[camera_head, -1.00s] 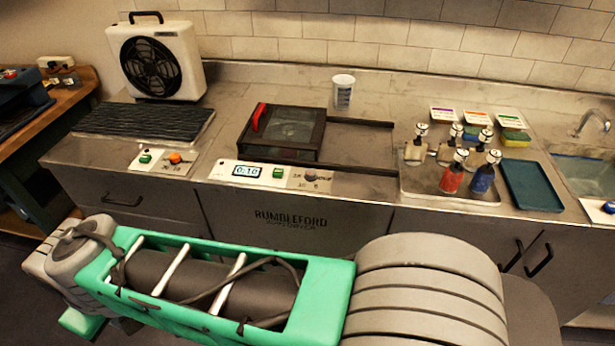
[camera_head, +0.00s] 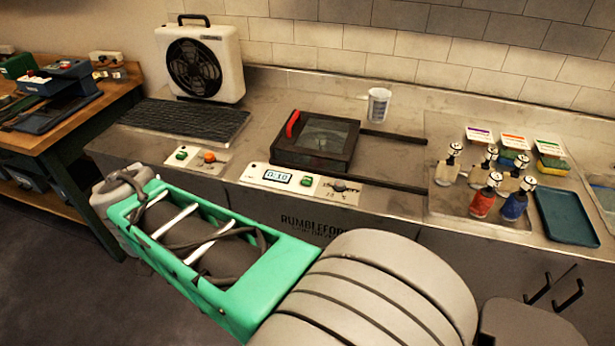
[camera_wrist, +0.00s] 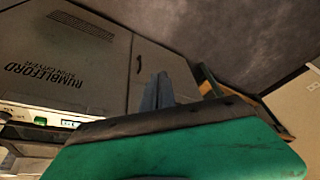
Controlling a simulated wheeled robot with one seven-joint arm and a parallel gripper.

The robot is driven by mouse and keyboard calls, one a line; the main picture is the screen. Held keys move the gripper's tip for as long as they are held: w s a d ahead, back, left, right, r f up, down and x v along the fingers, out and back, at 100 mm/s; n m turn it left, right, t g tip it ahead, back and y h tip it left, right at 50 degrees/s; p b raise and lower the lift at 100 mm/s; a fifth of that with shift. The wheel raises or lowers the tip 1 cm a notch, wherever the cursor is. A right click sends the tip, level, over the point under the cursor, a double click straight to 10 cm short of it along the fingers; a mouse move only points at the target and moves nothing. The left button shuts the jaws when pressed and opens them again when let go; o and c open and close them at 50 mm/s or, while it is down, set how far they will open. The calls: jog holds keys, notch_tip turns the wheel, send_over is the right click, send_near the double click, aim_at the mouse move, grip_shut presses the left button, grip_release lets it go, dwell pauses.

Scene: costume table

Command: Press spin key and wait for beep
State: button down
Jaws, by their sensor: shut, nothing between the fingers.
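The spin machine has a dark lidded box with a red handle (camera_head: 316,140) on the steel counter. Its front panel carries a display (camera_head: 276,177) that seems to read 0:10. Beside the display is a green key (camera_head: 307,181), with a dark knob (camera_head: 339,186) to its right. My gripper (camera_wrist: 158,90) shows in the wrist view with its fingers shut and empty, pointing at the cabinet front below the counter. It is apart from the panel, part of which shows at that view's left edge. In the head view my arm lies in front of the counter, and the fingers cannot be made out.
A white fan unit (camera_head: 201,62) stands behind a black ribbed mat (camera_head: 185,120). A second green key (camera_head: 181,155) and an orange knob (camera_head: 209,157) sit on the left panel. Bottles, a teal tray (camera_head: 567,217) and a cup (camera_head: 378,104) stand to the right. A wooden bench (camera_head: 75,120) is at left.

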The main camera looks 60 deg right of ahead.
jog(key=d+r+m+g+h+p, duration=0.1)
jog(key=d+r+m+h, duration=0.1)
jog(key=d+m, duration=0.8)
notch_tip(320, 180, up, 4)
jog(key=m+g+h+p, duration=0.2)
jog(key=m+g+h, duration=0.25)
jog(key=m, duration=0.85)
send_over(305, 181)
jog(key=shift+d+f+g, duration=0.1)
jog(key=shift+f+g, duration=0.05)
jog(key=shift+g, duration=0.3)
jog(key=shift+n, duration=0.3)
notch_tip(305, 181, down, 8)
jog(key=b, duration=0.4)
jog(key=shift+f, duration=0.4)
jog(key=shift+f+b, duration=0.1)
jog(key=shift+b, duration=0.3)
jog(key=shift+f+b, duration=0.3)
jog(key=shift+b, duration=0.25)
